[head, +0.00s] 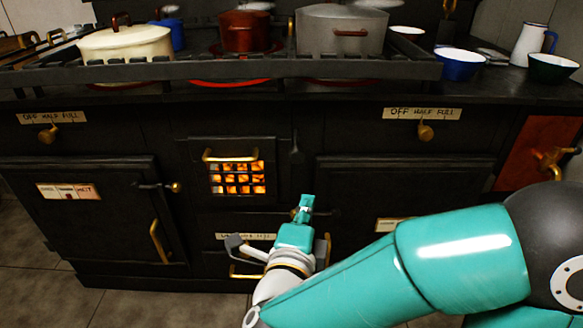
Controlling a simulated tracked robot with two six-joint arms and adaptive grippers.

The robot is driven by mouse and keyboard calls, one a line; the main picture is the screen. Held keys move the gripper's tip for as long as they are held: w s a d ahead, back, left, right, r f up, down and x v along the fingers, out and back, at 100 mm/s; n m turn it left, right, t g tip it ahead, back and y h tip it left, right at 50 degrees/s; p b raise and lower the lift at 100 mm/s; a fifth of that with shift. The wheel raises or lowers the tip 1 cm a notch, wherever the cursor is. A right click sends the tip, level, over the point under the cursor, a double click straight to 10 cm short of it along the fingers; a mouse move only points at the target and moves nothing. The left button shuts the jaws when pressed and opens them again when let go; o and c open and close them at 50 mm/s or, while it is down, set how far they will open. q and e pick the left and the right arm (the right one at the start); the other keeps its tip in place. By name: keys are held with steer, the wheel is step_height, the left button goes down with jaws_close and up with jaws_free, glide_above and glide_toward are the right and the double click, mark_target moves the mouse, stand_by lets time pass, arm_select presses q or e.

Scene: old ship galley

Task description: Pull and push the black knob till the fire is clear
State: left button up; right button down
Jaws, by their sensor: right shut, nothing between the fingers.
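The black stove front has a barred fire window (238,179) in its middle, with orange fire glowing behind the bars. A small dark knob-like piece (295,153) sticks out just right of the window; I cannot tell for sure that it is the black knob. My right gripper (306,205) is shut and empty, in front of the stove below and right of the window. It hides part of the front behind it, including the right end of a lettered label (245,237). I cannot tell if it touches anything. My left gripper is not in view.
A rail (230,70) runs along the stove top, with a cream pot (125,43), a red pot (246,32) and a grey pot (340,30) behind it. Brass handles (160,242) and knobs (425,132) stick out of the front. Tiled floor is free at the lower left.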

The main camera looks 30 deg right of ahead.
steer(key=n+t+y, duration=0.1)
steer(key=t, duration=0.1)
glide_toward(292, 158)
steer(key=b+x, duration=0.2)
steer(key=x, duration=0.5)
steer(key=shift+d+b, duration=0.1)
steer(key=shift+b, duration=0.3)
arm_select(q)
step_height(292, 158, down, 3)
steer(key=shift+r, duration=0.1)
arm_select(e)
steer(key=shift+w, duration=0.1)
